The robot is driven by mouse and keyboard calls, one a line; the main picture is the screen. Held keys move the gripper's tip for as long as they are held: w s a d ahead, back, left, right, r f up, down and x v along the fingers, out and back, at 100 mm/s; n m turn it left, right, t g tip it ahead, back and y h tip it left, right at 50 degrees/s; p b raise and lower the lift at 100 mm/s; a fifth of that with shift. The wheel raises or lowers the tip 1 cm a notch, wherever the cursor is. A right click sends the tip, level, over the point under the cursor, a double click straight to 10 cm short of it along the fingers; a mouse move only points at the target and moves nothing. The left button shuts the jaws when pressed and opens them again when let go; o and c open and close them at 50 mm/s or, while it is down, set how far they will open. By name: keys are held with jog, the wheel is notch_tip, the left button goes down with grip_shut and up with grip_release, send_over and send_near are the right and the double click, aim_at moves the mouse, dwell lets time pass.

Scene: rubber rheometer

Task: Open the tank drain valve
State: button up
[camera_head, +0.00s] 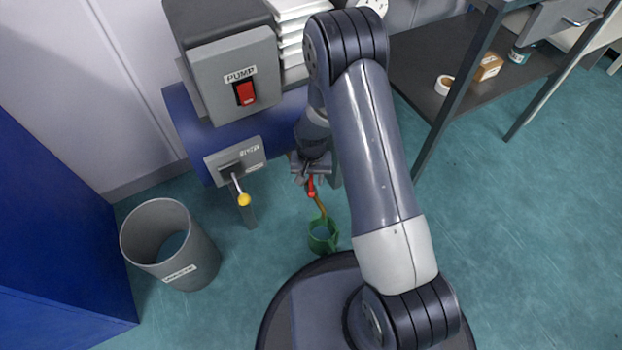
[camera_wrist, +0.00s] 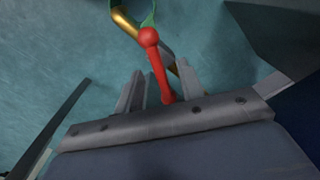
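The drain valve's red lever (camera_head: 311,186) with its round end hangs below the blue tank (camera_head: 222,143). In the wrist view the red lever (camera_wrist: 157,68) runs between the two fingers of my gripper (camera_wrist: 160,68). My gripper is open around it, with a gap visible beside the lever. In the head view my gripper (camera_head: 307,168) is at the lever's upper part, and my arm hides much of the valve. A brass spout (camera_head: 321,209) runs down to a green container (camera_head: 323,236) on the floor; the spout also shows in the wrist view (camera_wrist: 124,21).
A grey box labelled PUMP (camera_head: 238,75) with a red switch sits on the tank. A lever with a yellow knob (camera_head: 243,199) sticks out left of my gripper. A grey bin (camera_head: 200,262) stands lower left. A dark shelf unit (camera_head: 420,75) is at right. Floor to the right is clear.

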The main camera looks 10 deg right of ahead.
aim_at(311, 181)
notch_tip(311, 181, up, 9)
jog(key=p, duration=0.2)
jog(key=shift+p, duration=0.3)
